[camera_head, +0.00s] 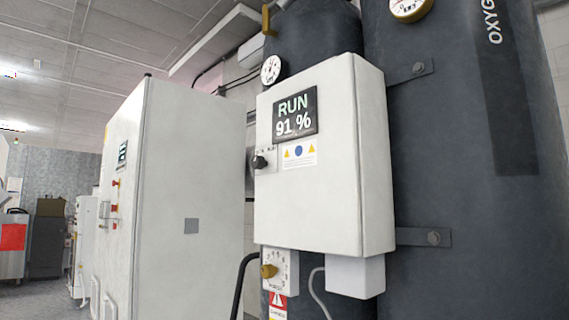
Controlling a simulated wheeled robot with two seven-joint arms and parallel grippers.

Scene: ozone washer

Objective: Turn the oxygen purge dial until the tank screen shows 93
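The tank screen (295,115) is on the upper front of a white control box and reads "RUN" and "91 %". A dial with a brass-coloured knob (269,271) sits on a white scale plate (282,268) below the box; its small lettering is too small to read, so I cannot tell for sure that it is the oxygen purge dial. A black selector knob (260,162) is on the box front below the screen. Neither of my grippers is in view.
The white control box (330,200) is mounted before dark grey tanks (455,180), one marked "OXYG". A tall white cabinet (190,190) stands close on the left. A black hose (240,285) and a pale cable (317,290) hang near the brass knob. Open floor shows far left.

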